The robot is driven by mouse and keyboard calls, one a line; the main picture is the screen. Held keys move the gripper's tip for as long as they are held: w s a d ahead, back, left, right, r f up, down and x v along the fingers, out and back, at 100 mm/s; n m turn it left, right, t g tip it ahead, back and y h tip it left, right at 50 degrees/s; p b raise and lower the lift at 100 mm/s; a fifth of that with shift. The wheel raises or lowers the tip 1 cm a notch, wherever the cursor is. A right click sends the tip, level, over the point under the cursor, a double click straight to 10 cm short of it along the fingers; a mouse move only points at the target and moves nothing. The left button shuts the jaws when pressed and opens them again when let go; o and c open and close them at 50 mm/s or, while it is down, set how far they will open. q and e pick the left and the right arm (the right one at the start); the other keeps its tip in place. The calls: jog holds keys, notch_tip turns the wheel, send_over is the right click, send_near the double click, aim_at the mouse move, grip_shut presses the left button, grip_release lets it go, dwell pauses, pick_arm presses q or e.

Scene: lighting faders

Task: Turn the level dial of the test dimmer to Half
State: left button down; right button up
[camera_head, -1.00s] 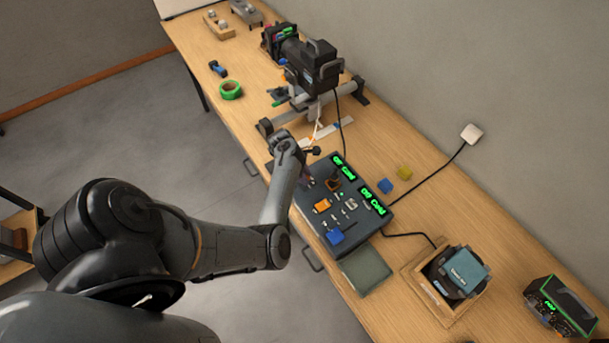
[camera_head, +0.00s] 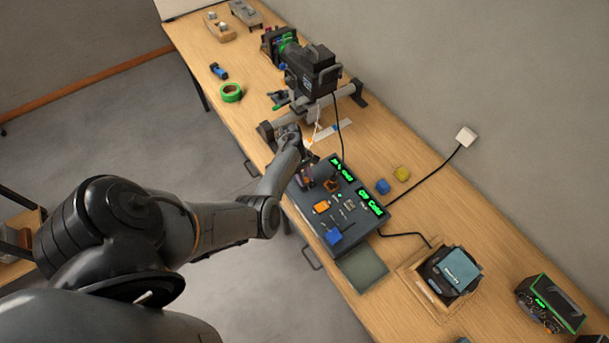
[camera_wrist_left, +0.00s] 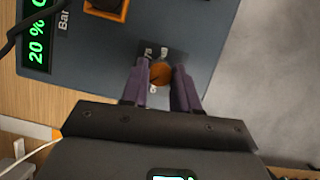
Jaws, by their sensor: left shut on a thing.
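A dark blue-grey control console (camera_head: 358,228) sits on the bench with two green displays. In the left wrist view, the tips of my left gripper (camera_wrist_left: 160,75) are shut on a round orange-brown dial knob (camera_wrist_left: 160,72), one finger on each side. Small white number marks show around the knob, partly covered by the fingers; I cannot read its pointer. The console display (camera_wrist_left: 38,42) beside it begins with "20 %". In the head view my left gripper (camera_head: 308,172) is at the console's far left corner. My right gripper is not in view.
A black lamp (camera_head: 312,72) on a stand is just behind the console. A boxed device (camera_head: 455,272) and a unit with a green display (camera_head: 550,303) stand to the right. Cables cross the bench.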

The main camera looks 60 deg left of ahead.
pick_arm(q)
jog(key=m+g, duration=0.1)
jog(key=m, duration=0.3)
jog(key=shift+w+m+g+p, duration=0.1)
jog(key=shift+m+g+p, duration=0.25)
jog(key=shift+m+g, duration=0.05)
jog(key=m+g, duration=0.1)
jog(key=m, duration=0.1)
jog(key=m+y, duration=0.1)
jog(key=m, duration=0.2)
jog(key=shift+w+g, duration=0.15)
jog(key=shift+g, duration=0.25)
jog(key=shift+m, duration=0.3)
jog(key=c, duration=0.9)
grip_release()
jog(key=shift+o, duration=0.2)
jog(key=p+v, duration=0.5)
jog(key=v, duration=0.5)
jog(key=shift+r, duration=0.4)
jog(key=shift+f, duration=0.1)
